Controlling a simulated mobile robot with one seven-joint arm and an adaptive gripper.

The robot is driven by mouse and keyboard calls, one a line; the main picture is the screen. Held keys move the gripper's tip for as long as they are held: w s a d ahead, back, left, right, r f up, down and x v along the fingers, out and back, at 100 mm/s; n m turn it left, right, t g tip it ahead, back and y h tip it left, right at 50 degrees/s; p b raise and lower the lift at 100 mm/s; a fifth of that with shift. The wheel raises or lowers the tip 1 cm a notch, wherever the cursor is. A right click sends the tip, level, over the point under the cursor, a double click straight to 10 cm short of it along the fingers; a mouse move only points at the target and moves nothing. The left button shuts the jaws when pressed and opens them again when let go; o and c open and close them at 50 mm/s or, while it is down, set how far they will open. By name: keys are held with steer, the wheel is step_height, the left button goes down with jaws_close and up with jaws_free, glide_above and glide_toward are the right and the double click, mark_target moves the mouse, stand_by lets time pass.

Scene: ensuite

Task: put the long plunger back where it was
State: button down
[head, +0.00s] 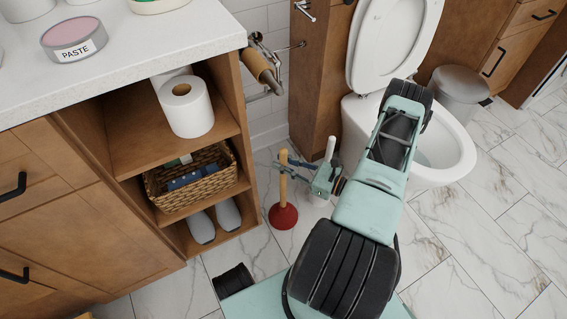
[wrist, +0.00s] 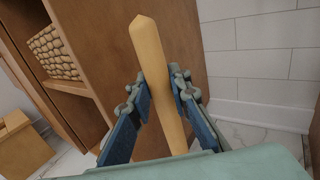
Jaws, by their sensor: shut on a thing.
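The long plunger has a light wooden handle (head: 283,178) and a red rubber cup (head: 283,215). In the head view it is upright beside the open wooden shelf unit, its cup at or just above the floor; I cannot tell whether it touches. My gripper (head: 284,170) is shut on the handle above the cup. In the wrist view the handle (wrist: 152,60) passes between the two blue finger pads of my gripper (wrist: 162,108), leaning slightly. The cup is hidden in the wrist view.
The shelf unit (head: 248,185) stands close left of the plunger, holding a wicker basket (head: 205,158) and slippers (head: 229,215). A white toilet brush (head: 330,148) stands just right, partly behind my gripper. The toilet (head: 455,150) is further right. Marble floor (head: 470,260) is clear at right.

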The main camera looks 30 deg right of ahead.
steer(key=c, duration=1.8)
jaws_free()
steer(key=shift+f, duration=0.1)
steer(key=shift+r, duration=0.2)
steer(key=p+v, duration=0.2)
steer(key=v, duration=1)
